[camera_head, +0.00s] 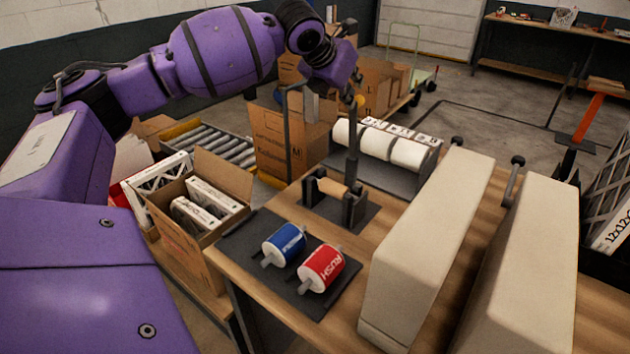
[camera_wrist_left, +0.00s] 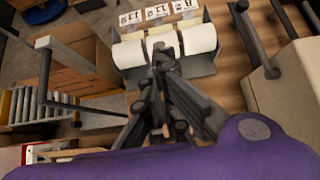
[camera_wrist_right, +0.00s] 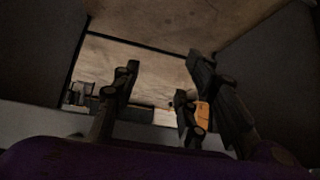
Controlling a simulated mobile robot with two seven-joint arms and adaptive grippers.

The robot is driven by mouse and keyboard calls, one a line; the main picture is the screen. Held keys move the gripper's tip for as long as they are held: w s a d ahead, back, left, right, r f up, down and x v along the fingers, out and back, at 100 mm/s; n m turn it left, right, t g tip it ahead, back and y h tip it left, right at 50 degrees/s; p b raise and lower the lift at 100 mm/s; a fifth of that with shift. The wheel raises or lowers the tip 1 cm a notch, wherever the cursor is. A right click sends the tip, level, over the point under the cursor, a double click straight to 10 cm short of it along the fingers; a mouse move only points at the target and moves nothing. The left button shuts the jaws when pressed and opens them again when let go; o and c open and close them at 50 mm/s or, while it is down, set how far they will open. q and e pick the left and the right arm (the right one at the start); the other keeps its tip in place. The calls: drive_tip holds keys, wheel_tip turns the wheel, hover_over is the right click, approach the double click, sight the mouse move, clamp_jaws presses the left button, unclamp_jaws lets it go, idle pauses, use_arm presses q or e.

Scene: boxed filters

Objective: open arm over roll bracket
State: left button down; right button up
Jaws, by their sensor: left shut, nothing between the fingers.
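The roll bracket (camera_head: 362,207) stands on a dark mat on the wooden table, with a short tan core (camera_head: 330,187) low across it. Its dark arm (camera_head: 353,150) stands about upright, its top end close under my left gripper (camera_head: 354,90). The left gripper (camera_wrist_left: 160,118) is shut with nothing in it; whether it touches the arm I cannot tell. In the left wrist view its fingers hide most of the bracket. My right gripper (camera_wrist_right: 158,95) shows only in its own wrist view, fingers apart and empty. A blue roll (camera_head: 285,244) and a red roll (camera_head: 321,268) lie in front of the bracket.
White rolls (camera_head: 378,142) sit in a dark holder behind the bracket. An open carton (camera_head: 178,225) with boxed filters stands at the left, near a roller conveyor (camera_head: 222,145).

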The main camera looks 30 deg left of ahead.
use_arm(q)
drive_tip(key=v, duration=1.1)
drive_tip(key=shift+s+r, duration=0.3)
drive_tip(key=shift+f, duration=0.1)
